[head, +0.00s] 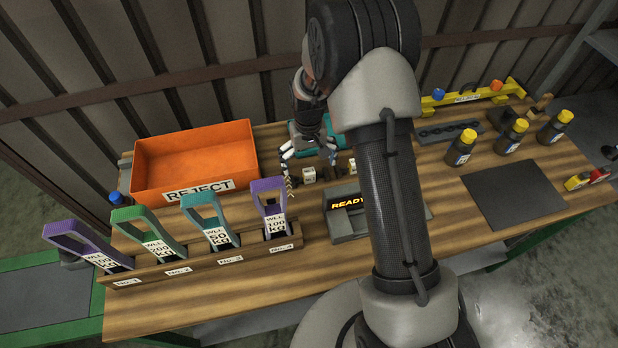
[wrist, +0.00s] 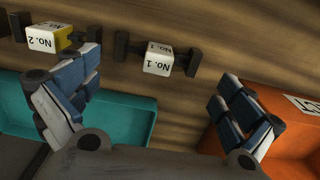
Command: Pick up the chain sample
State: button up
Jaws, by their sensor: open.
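My gripper (head: 309,156) hangs over the back of the bench, fingers down, beside the orange bin. In the wrist view its two fingers (wrist: 155,88) are spread wide with nothing between them. A white block marked No. 1 (wrist: 157,60) sits between two dark posts ahead of the gap; it also shows in the head view (head: 309,175). A second block marked No. 2 (wrist: 42,38), with a yellow part beside it, is at the upper left. A small gold, chain-like thing (head: 291,188) shows left of block No. 1 in the head view; I cannot tell if it is the chain sample.
The orange REJECT bin (head: 195,150) stands at the left and a teal tray (wrist: 125,103) lies near the fingers. Coloured labelled handles stand in a wooden rack (head: 200,262) at the front. A READY display (head: 347,203) is close by. My arm hides the bench's middle.

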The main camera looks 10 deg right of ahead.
aim_at(309, 171)
notch_tip(309, 171, down, 5)
jog(key=shift+w+d+f+b, duration=0.1)
jog(key=shift+f+b, duration=0.05)
jog(key=shift+b, duration=0.65)
